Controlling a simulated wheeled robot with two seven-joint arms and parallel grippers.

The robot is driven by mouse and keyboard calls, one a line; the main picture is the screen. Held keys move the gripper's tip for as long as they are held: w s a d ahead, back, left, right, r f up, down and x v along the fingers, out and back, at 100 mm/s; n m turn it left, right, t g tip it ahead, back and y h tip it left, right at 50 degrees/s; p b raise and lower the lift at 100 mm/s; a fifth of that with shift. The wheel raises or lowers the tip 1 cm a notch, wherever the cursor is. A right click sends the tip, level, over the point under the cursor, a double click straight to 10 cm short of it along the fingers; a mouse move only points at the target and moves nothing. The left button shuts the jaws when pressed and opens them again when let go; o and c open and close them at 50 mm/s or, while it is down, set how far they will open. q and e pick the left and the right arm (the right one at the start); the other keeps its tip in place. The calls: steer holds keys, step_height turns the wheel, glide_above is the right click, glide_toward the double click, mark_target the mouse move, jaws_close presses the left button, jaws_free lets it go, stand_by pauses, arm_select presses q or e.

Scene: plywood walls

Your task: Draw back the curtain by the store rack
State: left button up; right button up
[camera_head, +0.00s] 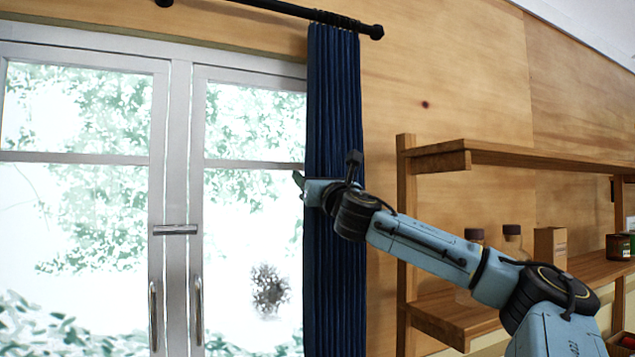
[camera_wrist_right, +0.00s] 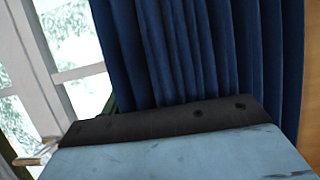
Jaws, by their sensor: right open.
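A dark blue curtain (camera_head: 334,100) hangs gathered in a narrow bundle from a black rod (camera_head: 290,10), at the right side of the glazed doors and left of the store rack (camera_head: 405,200). My right gripper (camera_head: 299,181) is at the curtain's left edge, in front of it, at about mid height. The gripper is open. In the right wrist view the curtain (camera_wrist_right: 210,50) fills the middle and right, behind the gripper's body; the fingertips are mostly hidden there. I cannot tell whether the gripper touches the cloth. My left gripper is not in view.
Closed glazed double doors (camera_head: 180,140) with handles fill the left. The wooden store rack's shelves hold bottles (camera_head: 512,240), a box (camera_head: 550,245) and jars (camera_head: 618,246) on the right, close behind my right arm. Plywood wall (camera_head: 450,80) is bare above.

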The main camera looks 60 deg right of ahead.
steer(key=b+v, duration=0.6)
steer(key=v, duration=0.7)
steer(key=shift+b, duration=0.35)
steer(key=shift+a+f, duration=0.1)
steer(key=shift+f, duration=0.05)
